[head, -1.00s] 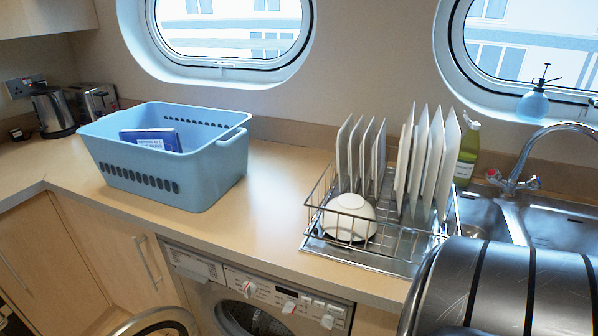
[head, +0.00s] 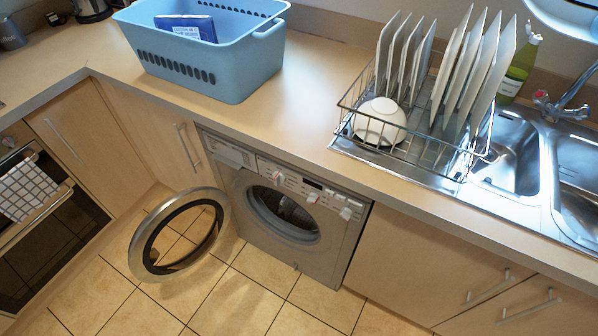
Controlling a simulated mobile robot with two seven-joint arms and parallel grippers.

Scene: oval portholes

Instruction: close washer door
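The washer (head: 252,227) is a grey front-loader under the counter, with its drum opening (head: 284,212) uncovered. Its round door (head: 143,244), a grey ring with a dark inner rim and a see-through middle, is swung wide open to the left, out over the tiled floor. Neither of my grippers shows in the head view now, and nothing is seen touching the door.
The counter (head: 301,117) above the washer holds a blue basket (head: 236,84) with a box in it and a dish rack (head: 346,123) with plates and a bowl. An oven (head: 50,236) stands at left. The tiled floor (head: 235,307) before the washer is clear.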

